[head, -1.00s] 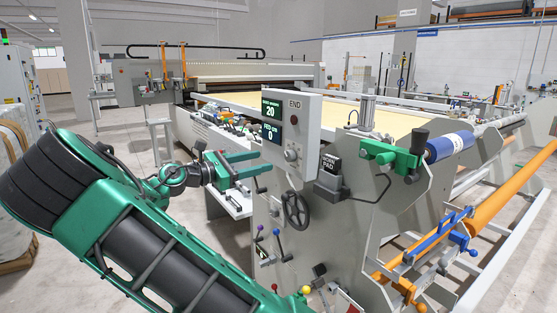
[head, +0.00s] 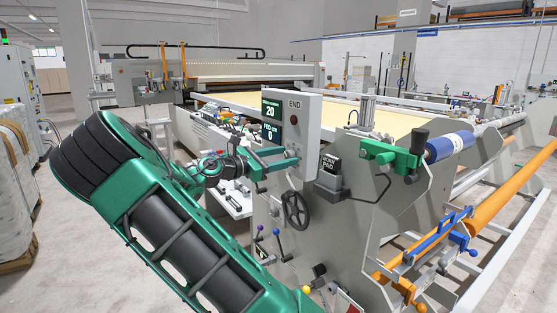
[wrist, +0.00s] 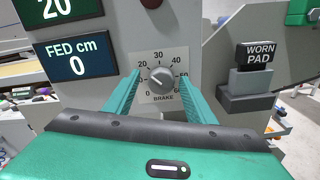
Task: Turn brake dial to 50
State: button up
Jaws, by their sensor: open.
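The brake dial (wrist: 162,79) is a grey round knob on a white scale plate (wrist: 161,56) marked BRAKE, on the control panel (head: 304,105). In the wrist view, its pale pointer mark seems to lie up and left, near 20. My gripper (wrist: 161,76) is open, with its green fingers on the left and right of the knob. They cover parts of the scale; contact with the knob cannot be told. In the head view, my gripper (head: 289,158) is at the panel's lower part. The panel's upper display (head: 271,107) reads 20.
The lower display (wrist: 75,55) reads FED cm 0. A block marked WORN PAD (wrist: 256,55) stands to the right of the dial. Below the panel are a black handwheel (head: 295,210) and several coloured-knob levers. The END label (head: 295,104) is on the panel.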

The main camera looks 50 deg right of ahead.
jog(key=c, duration=1)
jog(key=shift+s+a, duration=0.1)
jog(key=shift+c, duration=0.2)
jog(key=shift+m, duration=0.3)
